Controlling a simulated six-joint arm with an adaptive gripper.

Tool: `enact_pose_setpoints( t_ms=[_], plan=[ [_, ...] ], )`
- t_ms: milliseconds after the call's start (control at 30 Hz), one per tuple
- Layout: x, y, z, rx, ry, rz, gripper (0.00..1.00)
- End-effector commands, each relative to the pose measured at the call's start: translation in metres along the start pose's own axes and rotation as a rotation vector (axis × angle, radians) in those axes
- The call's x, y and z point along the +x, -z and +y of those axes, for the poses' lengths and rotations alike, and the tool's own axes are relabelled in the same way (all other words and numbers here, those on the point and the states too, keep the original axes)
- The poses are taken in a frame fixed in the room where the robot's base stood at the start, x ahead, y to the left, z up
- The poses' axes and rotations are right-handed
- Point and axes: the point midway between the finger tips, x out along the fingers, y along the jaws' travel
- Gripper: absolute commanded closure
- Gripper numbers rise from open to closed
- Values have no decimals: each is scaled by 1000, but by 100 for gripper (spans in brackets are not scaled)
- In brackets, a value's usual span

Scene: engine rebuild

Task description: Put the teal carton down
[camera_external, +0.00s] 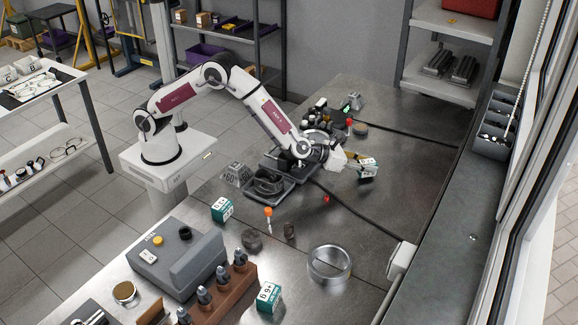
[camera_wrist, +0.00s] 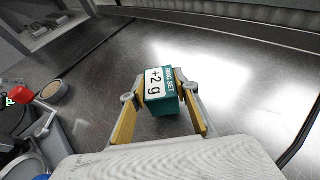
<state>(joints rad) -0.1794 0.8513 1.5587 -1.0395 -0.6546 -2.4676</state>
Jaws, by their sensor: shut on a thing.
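A teal carton (camera_external: 369,170) with a white label is held at the end of my arm, over the right part of the metal bench (camera_external: 395,215). In the wrist view the teal carton (camera_wrist: 162,100) reads "+2 g" and sits between the yellow-padded fingers of my gripper (camera_wrist: 160,100). In the external view my gripper (camera_external: 357,161) is shut on it. I cannot tell whether the carton's underside touches the bench. Two other teal cartons stand on the bench, one at mid-left (camera_external: 222,209) and one near the front (camera_external: 268,298).
A black cable (camera_external: 355,215) crosses the bench in front of the held carton. A metal ring (camera_external: 329,264), an orange-topped pin (camera_external: 268,212) and a grey machine (camera_external: 178,258) stand nearer the camera. Bare bench lies right of the carton.

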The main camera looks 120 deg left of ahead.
Motion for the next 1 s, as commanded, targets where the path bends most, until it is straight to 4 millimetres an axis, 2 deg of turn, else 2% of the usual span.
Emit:
enact_pose_setpoints(
  t_ms=[133, 600, 633, 700, 1000],
  plan=[
    [4, 9, 0, 0, 0, -2, 92],
    [6, 13, 0, 0, 0, -1, 92],
    [6, 13, 0, 0, 0, -1, 68],
    [5, 13, 0, 0, 0, -1, 53],
    [5, 13, 0, 0, 0, -1, 53]
  ],
)
